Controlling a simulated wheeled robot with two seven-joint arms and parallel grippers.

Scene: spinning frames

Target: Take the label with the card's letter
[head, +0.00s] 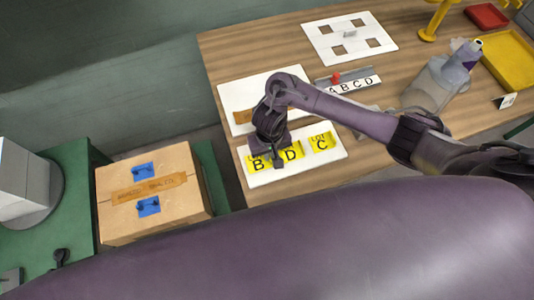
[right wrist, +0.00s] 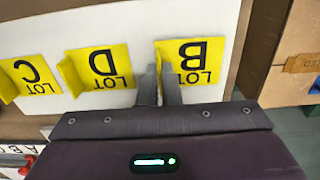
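Three yellow labels lie in a row on a white board (head: 262,179): label B (head: 258,167), label D (head: 292,153) and label C (head: 321,143). In the right wrist view, label B (right wrist: 195,62), label D (right wrist: 102,67) and label C (right wrist: 28,76) appear upside down. My right gripper (right wrist: 159,68) points down at the near-side edge of label B, between B and D, with its fingers close together. I cannot tell whether they pinch that edge. A small white card (head: 506,101) stands at the right; its letter is too small to read. My left gripper is out of view.
A strip lettered A B C D (head: 355,86) with a red piece (head: 335,78) lies behind the labels. A white board with dark squares (head: 325,44), a spray bottle (head: 440,80) and a yellow tray (head: 512,58) are further back. A cardboard box (head: 185,205) stands left.

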